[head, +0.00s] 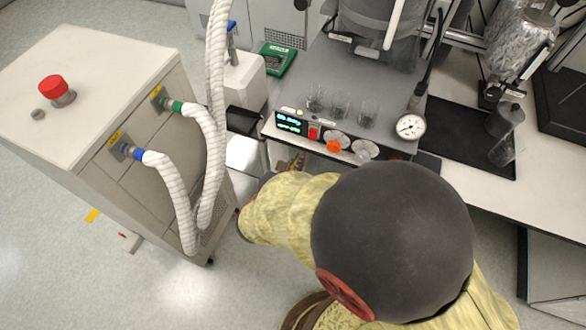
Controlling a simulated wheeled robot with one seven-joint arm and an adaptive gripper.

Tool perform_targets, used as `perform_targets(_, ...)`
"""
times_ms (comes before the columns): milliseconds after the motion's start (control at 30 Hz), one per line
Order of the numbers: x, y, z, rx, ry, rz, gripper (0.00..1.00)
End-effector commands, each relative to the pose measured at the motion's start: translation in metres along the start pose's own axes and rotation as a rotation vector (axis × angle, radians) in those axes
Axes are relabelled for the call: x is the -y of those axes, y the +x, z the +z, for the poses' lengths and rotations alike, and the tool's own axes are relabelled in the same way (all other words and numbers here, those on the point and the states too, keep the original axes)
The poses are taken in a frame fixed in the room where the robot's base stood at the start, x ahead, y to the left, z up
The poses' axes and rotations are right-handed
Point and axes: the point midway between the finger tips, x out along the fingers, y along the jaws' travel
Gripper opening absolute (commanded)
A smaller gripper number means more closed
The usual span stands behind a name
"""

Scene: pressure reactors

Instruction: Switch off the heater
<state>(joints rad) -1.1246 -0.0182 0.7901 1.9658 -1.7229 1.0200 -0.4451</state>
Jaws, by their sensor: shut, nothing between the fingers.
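The heater's control panel (322,138) is on the front of the grey reactor base (350,85). Its display (291,123) is lit with blue and green digits. A red rocker switch (314,132) sits just right of the display; its position is too small to tell. Right of the switch are two round pale dials, one with an orange knob (334,146) and one with a clear or whitish knob (362,156). My yellow-sleeved arm is below and in front of the panel. I cannot make out my gripper; it appears hidden by the arm.
A white cabinet (100,75) with a red button (53,86) and two white hoses (215,100) stands at the left. Small glass beakers (340,107) stand on the base above the panel. A pressure gauge (410,127) is at its right. Open floor lies at lower left.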

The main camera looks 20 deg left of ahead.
Motion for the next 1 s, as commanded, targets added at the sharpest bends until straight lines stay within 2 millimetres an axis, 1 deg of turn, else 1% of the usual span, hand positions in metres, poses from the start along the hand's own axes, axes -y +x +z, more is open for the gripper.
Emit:
perform_targets(33,0.002,0.013,-0.002,0.0,0.002,-0.004,0.0)
perform_targets(167,0.002,0.037,-0.003,0.0,0.001,-0.004,0.0)
perform_targets(200,0.001,0.043,0.0,0.001,0.003,-0.003,0.0)
perform_targets(300,0.001,0.056,0.005,0.0,0.003,-0.002,0.0)
perform_targets(400,0.001,0.065,0.008,0.0,0.001,-0.001,0.0)
perform_targets(533,0.0,0.071,0.011,0.0,0.0,-0.001,0.0)
perform_targets(900,0.0,0.072,0.011,0.0,0.0,0.0,0.0)
perform_targets(1000,0.0,0.081,0.009,0.0,0.0,-0.001,0.0)
